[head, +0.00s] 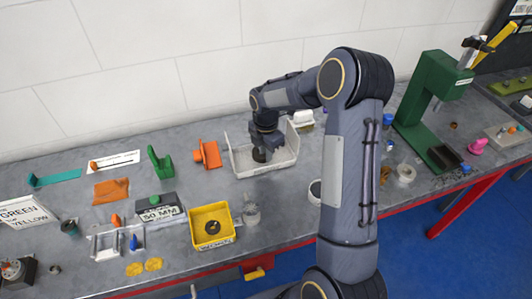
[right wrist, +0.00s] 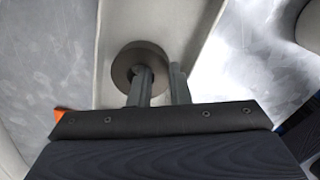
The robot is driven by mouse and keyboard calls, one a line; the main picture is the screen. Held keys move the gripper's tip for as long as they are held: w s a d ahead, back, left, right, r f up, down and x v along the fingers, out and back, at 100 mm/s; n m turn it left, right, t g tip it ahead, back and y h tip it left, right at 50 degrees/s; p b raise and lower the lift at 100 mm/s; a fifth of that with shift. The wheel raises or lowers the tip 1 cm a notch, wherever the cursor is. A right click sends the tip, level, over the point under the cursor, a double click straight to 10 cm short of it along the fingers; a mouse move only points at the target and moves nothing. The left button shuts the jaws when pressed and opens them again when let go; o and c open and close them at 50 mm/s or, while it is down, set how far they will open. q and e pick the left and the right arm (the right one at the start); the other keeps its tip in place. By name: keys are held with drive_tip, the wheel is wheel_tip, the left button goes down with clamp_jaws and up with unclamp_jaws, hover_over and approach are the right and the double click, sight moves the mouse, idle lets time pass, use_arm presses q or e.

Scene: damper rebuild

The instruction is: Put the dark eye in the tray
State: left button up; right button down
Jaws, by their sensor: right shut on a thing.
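The dark eye is a dark, thick ring with a hole; it shows in the right wrist view (right wrist: 123,68) and, small, in the head view (head: 259,155). My right gripper (right wrist: 160,72) is shut on its wall, with one finger in the hole and the other outside. In the head view the right gripper (head: 262,148) is inside the outline of the pale grey tray (head: 282,164), near its middle. The tray floor lies below the eye. I cannot tell whether the eye touches it. My left gripper is not in view.
A yellow bin (head: 232,238) with a dark part in it stands at the front. An orange part (head: 208,155) is just left of the tray, and a clear jar (head: 251,214) is in front. A green press (head: 425,110) stands at the right. My right arm hides the bench's middle.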

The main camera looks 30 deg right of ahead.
drive_tip(key=shift+f, duration=0.6)
drive_tip(key=shift+f, duration=0.15)
drive_tip(key=c, duration=1.6)
unclamp_jaws()
